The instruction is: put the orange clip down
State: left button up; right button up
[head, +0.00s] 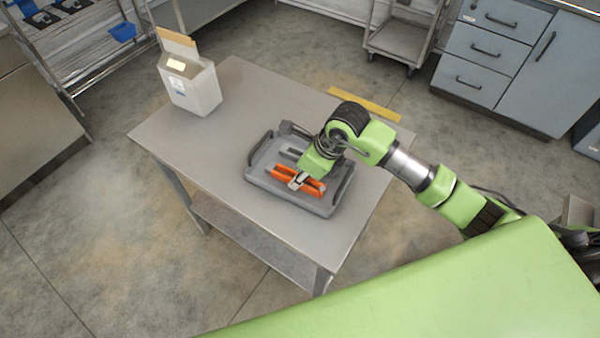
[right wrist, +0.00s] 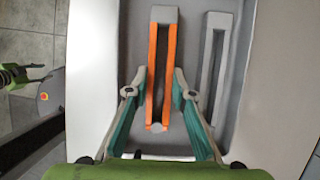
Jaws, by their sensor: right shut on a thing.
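The orange clip (head: 312,186) is a long, two-pronged piece in or just above the grey tray (head: 262,182). I cannot tell whether it touches the tray floor. My right gripper (head: 297,181) is over the tray with its fingers on the clip. In the right wrist view, the orange clip (right wrist: 153,75) points away from me between the fingers of the right gripper (right wrist: 160,78), which is shut on it. The gripper hides part of the clip in the head view. My left gripper is not in view.
A similar grey clip (right wrist: 206,85) lies in the tray, right of the orange one. The tray stands on a grey table (head: 225,190). A white container (head: 190,88) with an open flap stands at the table's far left corner. A yellow strip (head: 364,104) runs by the far edge.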

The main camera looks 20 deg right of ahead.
jog(key=shift+f, duration=0.15)
jog(key=o, duration=1)
jog(key=shift+o, duration=0.2)
jog(key=b+v, duration=0.1)
jog(key=v, duration=1.1)
